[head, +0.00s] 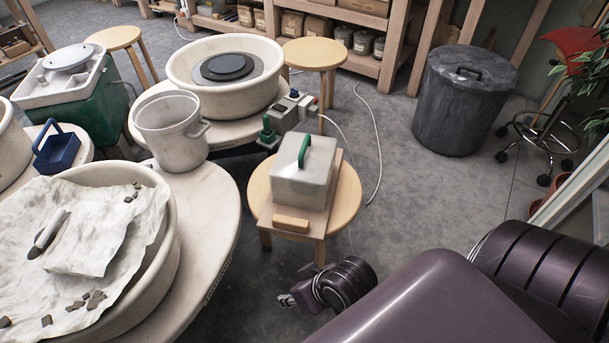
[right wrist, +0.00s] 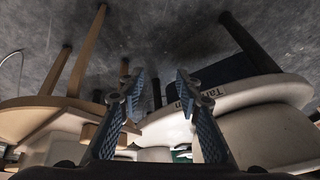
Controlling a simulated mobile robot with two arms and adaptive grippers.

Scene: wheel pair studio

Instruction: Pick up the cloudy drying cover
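The cloudy drying cover (head: 301,184) is a pale, translucent box with a green handle (head: 304,151) on top. It sits upright on a wooden board (head: 328,212) on a small round stool (head: 260,192) in the middle of the head view. My right gripper (head: 287,299) is low in front of the stool, below and apart from the cover. In the right wrist view its two blue fingers (right wrist: 160,92) are spread with nothing between them. I cannot clearly make out the cover in that view. My left gripper is not in view.
A white table (head: 222,215) with a large basin (head: 166,245) and a pale bucket (head: 170,130) stands left of the stool. A grey-green device (head: 287,113) is just behind the cover. A dark lidded bin (head: 463,105) stands back right. Floor right of the stool is clear except for a cable.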

